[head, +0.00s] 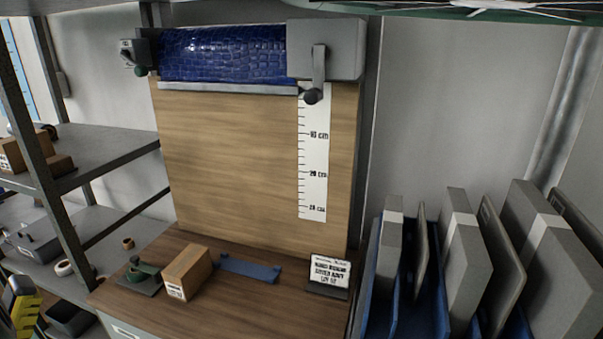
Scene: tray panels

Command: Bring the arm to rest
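My arm and my gripper do not show in the head view. A work station stands in front of me, with a wooden back panel (235,165) above a brown wooden counter (220,285). A roll of dark blue, shiny patterned material (222,52) is mounted across the top of the panel. A grey housing (335,47) with a crank handle (318,75) is at its right end. A white scale strip (313,160) marked in cm hangs below the crank.
Grey shelves (110,150) stand left. Upright grey panels (463,260) stand in blue racks at right. A yellow object (22,300) is cut off lower left.

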